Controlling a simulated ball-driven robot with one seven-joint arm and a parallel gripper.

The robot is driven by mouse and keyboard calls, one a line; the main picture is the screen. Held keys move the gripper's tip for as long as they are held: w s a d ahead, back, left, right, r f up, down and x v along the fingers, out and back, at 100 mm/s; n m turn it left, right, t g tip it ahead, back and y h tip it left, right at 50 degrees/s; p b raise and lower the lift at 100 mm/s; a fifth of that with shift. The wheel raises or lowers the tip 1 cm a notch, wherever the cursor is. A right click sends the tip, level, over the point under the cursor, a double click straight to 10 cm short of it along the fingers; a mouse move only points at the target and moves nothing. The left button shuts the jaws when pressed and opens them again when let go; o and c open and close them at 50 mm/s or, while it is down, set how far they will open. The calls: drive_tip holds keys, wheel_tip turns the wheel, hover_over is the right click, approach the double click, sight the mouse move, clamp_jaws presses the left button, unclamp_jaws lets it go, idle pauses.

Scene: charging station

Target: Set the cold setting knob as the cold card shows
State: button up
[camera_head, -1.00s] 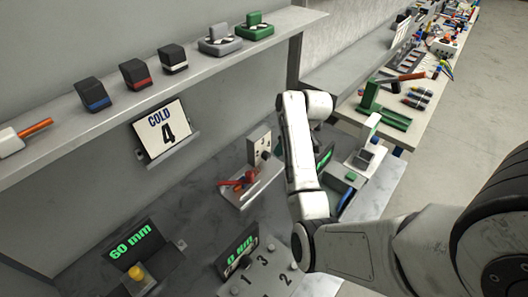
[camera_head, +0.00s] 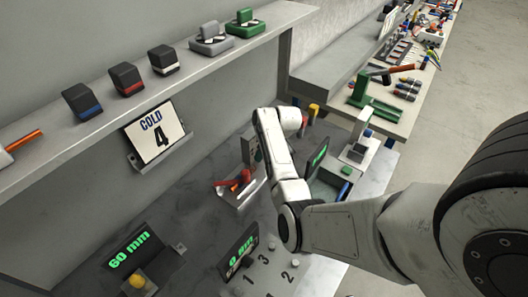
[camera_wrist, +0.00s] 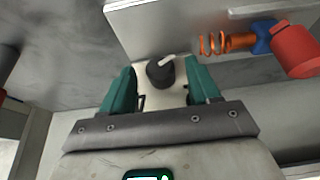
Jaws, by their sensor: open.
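The cold card (camera_head: 157,132) stands in a tilted holder on the wall in the head view and reads "COLD 4". In the wrist view a dark round knob (camera_wrist: 160,73) with a pale pointer (camera_wrist: 172,59) sits on a cream surface, and the pointer aims to the upper right of that picture. My gripper (camera_wrist: 160,80) is open, with one teal finger on each side of the knob. I cannot tell whether the fingers touch it. In the head view my arm hides most of the gripper. No scale marks can be read around the knob.
A coiled orange spring (camera_wrist: 215,43) and a red cylinder (camera_wrist: 296,50) lie close to the right finger. In the head view a red part (camera_head: 238,180) lies on a small tray beside my arm. A "60 mm" display (camera_head: 130,250) stands at the lower left.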

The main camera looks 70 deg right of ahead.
drive_tip(key=shift+w+f, duration=0.15)
drive_tip(key=shift+f, duration=0.3)
drive_tip(key=shift+c, duration=0.4)
drive_tip(key=c, duration=1)
drive_tip(key=shift+o, duration=0.2)
drive_tip(key=shift+d, duration=0.15)
